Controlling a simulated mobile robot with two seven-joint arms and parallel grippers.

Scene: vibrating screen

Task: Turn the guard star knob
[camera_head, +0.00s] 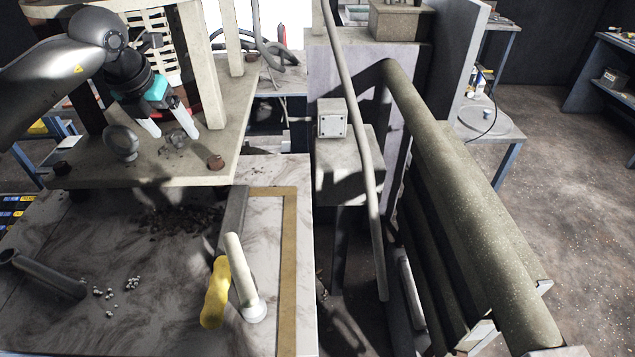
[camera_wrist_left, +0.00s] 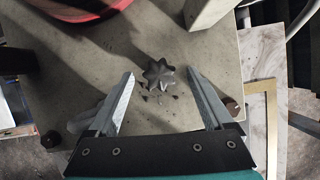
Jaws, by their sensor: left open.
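The star knob (camera_wrist_left: 158,73) is dark grey with several points and sits on the pale plate (camera_wrist_left: 240,60). In the left wrist view it lies just beyond the fingertips, near the middle of the gap. In the head view the knob (camera_head: 176,136) shows small between and just below the fingertips. My left gripper (camera_head: 169,130) is open and empty above the plate, and its fingers also show in the left wrist view (camera_wrist_left: 160,76). I cannot tell whether a finger touches the knob. My right gripper is in neither view.
A round grey knob (camera_head: 120,142) and a small brown cap (camera_head: 216,161) stand on the plate. Pale posts (camera_head: 203,65) rise behind the gripper. Below, a marble-look table (camera_head: 150,270) holds dark crumbs, a yellow bottle-like object (camera_head: 216,292) and a pale cylinder (camera_head: 241,270).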

